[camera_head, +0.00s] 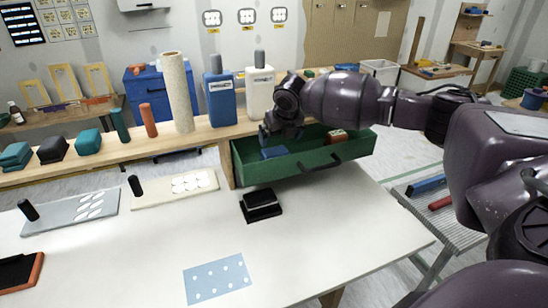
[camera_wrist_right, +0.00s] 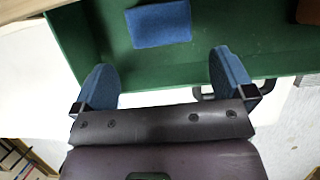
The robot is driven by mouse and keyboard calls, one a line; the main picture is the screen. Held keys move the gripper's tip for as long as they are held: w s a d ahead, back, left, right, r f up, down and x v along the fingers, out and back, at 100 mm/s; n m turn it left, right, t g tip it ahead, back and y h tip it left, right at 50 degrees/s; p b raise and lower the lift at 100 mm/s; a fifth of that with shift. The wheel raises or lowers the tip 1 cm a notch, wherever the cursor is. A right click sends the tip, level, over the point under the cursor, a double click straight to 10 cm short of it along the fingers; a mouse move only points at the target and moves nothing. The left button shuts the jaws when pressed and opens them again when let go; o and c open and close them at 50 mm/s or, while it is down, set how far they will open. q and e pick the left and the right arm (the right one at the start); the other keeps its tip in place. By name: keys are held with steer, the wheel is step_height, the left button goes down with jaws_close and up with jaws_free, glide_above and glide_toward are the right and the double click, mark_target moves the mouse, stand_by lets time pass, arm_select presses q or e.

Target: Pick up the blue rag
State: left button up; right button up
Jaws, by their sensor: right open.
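The blue rag (camera_head: 274,152) lies in the open green drawer (camera_head: 240,172), near its left end. In the right wrist view the rag (camera_wrist_right: 159,24) is a flat blue rectangle on the green drawer floor, ahead of the fingers. My right gripper (camera_head: 268,136) is over the drawer's left part, just above the rag. In the wrist view the right gripper (camera_wrist_right: 163,78) is open, with two blue fingers set wide apart and nothing between them. The rag is beyond the fingertips, apart from them. My left gripper is not in view.
A brown block (camera_head: 337,136) lies in the drawer's right part. A blue bottle (camera_head: 219,95) and a white bottle (camera_head: 259,92) stand on the shelf behind. A black block (camera_head: 261,204) and a spotted blue sheet (camera_head: 217,278) lie on the white table (camera_head: 130,260).

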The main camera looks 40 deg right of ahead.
mark_target(275, 152)
steer(key=x, duration=0.5)
steer(key=shift+b, duration=0.4)
steer(key=b+x, duration=0.1)
steer(key=x, duration=0.3)
steer(key=shift+a, duration=0.1)
steer(key=shift+w+f, duration=0.2)
steer(key=shift+f, duration=0.15)
steer(key=c, duration=0.5)
steer(key=shift+c, duration=0.6)
steer(key=shift+r, duration=0.1)
arm_select(q)
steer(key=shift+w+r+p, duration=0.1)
steer(key=shift+p, duration=1)
arm_select(e)
step_height(275, 152, up, 20)
